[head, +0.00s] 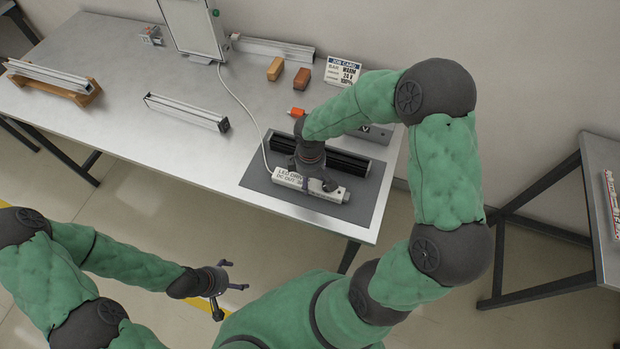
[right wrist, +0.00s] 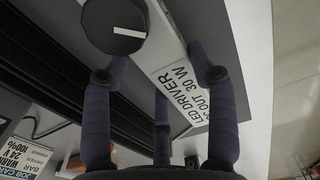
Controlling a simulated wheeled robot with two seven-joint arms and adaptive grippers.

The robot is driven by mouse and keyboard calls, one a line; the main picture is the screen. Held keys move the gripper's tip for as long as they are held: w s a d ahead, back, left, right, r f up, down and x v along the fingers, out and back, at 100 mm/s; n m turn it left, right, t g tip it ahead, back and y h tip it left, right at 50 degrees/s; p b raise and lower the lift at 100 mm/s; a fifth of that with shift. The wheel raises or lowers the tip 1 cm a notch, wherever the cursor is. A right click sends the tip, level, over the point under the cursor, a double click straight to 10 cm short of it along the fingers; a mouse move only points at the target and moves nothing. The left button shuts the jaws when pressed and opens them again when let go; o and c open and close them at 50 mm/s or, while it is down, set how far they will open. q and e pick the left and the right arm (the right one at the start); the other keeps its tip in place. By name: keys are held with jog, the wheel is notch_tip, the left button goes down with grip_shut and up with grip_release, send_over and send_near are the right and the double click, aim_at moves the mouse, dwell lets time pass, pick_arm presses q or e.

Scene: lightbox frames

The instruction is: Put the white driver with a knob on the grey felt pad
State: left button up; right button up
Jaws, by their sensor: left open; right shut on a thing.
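The white driver (head: 331,193) lies lengthwise over the front part of the grey felt pad (head: 365,211), its long side facing me. I cannot tell whether it touches the pad or is just above it. In the right wrist view the driver (right wrist: 178,88) shows its "LED DRIVER" label and a black knob (right wrist: 115,27) with a white mark. My right gripper (head: 314,184) is shut on the driver from above, with fingers (right wrist: 158,78) on both sides. My left gripper (head: 222,282) is open and empty, off the front of the table.
A black ribbed bar (head: 349,163) lies behind the driver on the pad. A white cable (head: 240,98) runs from the panel (head: 193,27) to the driver. Silver bars (head: 186,112), orange and brown blocks (head: 276,69) and a job card (head: 343,71) stand on the table. The table's left front is clear.

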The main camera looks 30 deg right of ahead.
aim_at(310, 180)
jog(key=shift+f, duration=0.1)
jog(key=o, duration=1.4)
jog(key=shift+c, duration=0.2)
jog(key=shift+r, duration=0.25)
notch_tip(310, 180, up, 12)
jog(key=p, duration=0.2)
jog(key=shift+p, duration=0.4)
jog(key=shift+f, duration=0.15)
